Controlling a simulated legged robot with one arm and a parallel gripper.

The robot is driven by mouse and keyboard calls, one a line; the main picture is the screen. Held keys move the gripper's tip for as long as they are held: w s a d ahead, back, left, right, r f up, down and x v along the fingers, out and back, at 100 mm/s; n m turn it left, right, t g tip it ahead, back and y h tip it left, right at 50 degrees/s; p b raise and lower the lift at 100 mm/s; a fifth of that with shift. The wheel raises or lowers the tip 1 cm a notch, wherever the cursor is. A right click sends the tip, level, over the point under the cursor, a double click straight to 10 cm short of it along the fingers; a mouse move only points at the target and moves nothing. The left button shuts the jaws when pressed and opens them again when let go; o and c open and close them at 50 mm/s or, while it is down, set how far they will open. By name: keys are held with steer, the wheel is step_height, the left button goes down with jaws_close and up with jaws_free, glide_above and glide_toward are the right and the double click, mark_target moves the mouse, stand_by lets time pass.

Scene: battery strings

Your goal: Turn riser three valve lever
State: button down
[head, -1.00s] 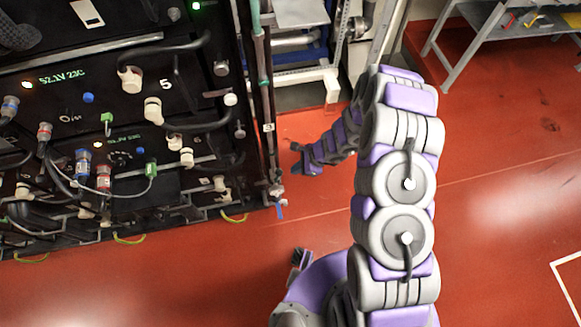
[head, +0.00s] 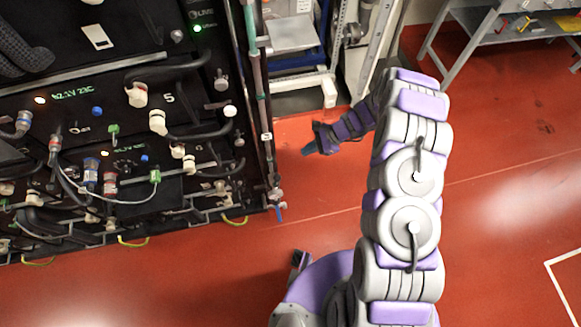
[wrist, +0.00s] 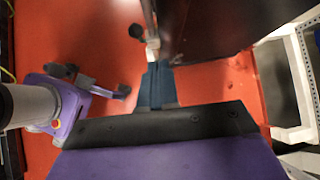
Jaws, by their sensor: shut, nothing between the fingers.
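A riser pipe (head: 262,110) runs down the right edge of the black rack in the head view. At its bottom end is a small valve with a blue lever (head: 281,207); its exact angle is too small to tell. My gripper (head: 307,149) is shut and empty, to the right of the pipe and apart from it, higher in the picture than the blue lever. In the wrist view my gripper's blue fingers (wrist: 158,68) are together, and a pipe with a pale fitting (wrist: 152,45) shows just beyond the tips.
The battery rack (head: 75,180) with cables and connectors fills the left. A shelving frame (head: 340,70) stands behind my gripper, and a grey bench (head: 485,30) with tools is at the top right. The red floor (head: 500,220) is open at the right.

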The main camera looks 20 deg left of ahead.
steer(key=s+a+f+n+g+h, duration=0.1)
steer(key=s+a+f+n+g, duration=0.1)
steer(key=s+a+f, duration=0.3)
steer(key=shift+s+a+f+g, duration=0.3)
steer(key=shift+s+f+g, duration=0.2)
steer(key=shift+f, duration=1.55)
